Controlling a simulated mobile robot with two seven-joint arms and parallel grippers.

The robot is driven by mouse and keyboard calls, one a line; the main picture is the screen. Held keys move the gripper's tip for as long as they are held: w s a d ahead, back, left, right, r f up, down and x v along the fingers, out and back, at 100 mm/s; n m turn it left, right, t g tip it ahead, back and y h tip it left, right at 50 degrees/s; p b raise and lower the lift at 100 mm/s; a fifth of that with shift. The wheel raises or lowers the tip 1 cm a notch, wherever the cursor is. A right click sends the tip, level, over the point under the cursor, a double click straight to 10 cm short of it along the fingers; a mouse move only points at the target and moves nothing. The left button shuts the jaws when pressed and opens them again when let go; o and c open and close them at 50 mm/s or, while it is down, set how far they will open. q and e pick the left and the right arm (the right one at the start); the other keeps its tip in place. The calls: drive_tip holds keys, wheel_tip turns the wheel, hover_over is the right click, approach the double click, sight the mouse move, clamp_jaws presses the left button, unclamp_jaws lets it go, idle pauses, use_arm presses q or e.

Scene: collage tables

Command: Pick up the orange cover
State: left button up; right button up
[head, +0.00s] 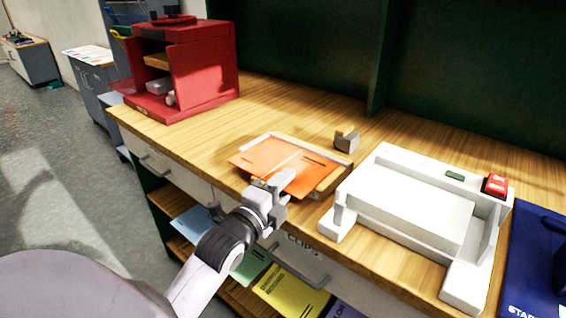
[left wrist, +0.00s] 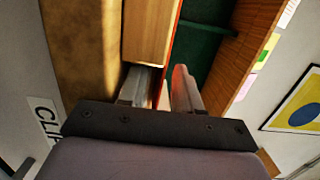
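The orange cover (head: 262,157) lies flat on a low wooden stand with a pale rim (head: 328,181) on the worktop, with a pale line across it and dark slots near its ends. My left gripper (head: 283,181) is at its front edge, with one finger showing over it. In the left wrist view, the two fingers (left wrist: 164,88) stand a little apart with the thin orange edge of the cover (left wrist: 172,52) between them. Contact with both fingers cannot be made out. My right gripper is not in view.
A white machine (head: 415,205) with a red switch (head: 495,184) stands to the right. A small grey block (head: 346,141) sits behind the stand. A red shelf box (head: 205,65) stands at the back left. Coloured paper (head: 290,290) lies on shelves below the worktop (head: 200,135).

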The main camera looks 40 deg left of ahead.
use_arm(q)
clamp_jaws()
